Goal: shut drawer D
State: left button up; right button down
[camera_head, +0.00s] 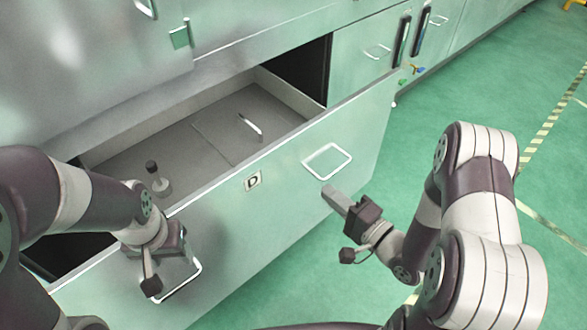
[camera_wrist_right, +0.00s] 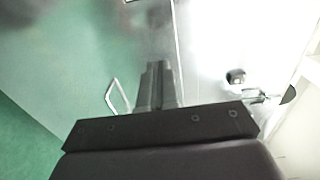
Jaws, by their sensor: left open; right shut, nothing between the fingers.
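Drawer D (camera_head: 285,190) is pulled out, its pale green front bearing a "D" label (camera_head: 252,181). It has a right loop handle (camera_head: 346,153), also in the right wrist view (camera_wrist_right: 112,98), and a left loop handle (camera_head: 195,274). My right gripper (camera_head: 335,197) is shut and empty, its fingers pointing at the front just below the right handle; in the right wrist view the fingers (camera_wrist_right: 157,84) are together beside that handle. Contact cannot be told. My left gripper (camera_head: 178,240) is open by the left handle; its fingertips are mostly hidden.
Inside the drawer lie a dark-knobbed piece (camera_head: 162,185) and a slim pale object (camera_head: 250,125). Closed cabinet fronts (camera_head: 360,60) continue to the right, with dark upright handles and small coloured items near the drawer's far corner. Green floor (camera_head: 480,85) is clear at right.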

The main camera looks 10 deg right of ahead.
aim_at(282, 154)
jog(key=b+x, duration=0.2)
jog(key=x, duration=1)
jog(key=shift+w+a+b, duration=0.2)
jog(key=shift+b, duration=0.2)
pick_arm(q)
jog(key=shift+f, duration=1.55)
pick_arm(e)
jog(key=shift+w+a, duration=0.2)
jog(key=shift+w, duration=0.15)
jog(key=shift+w, duration=0.1)
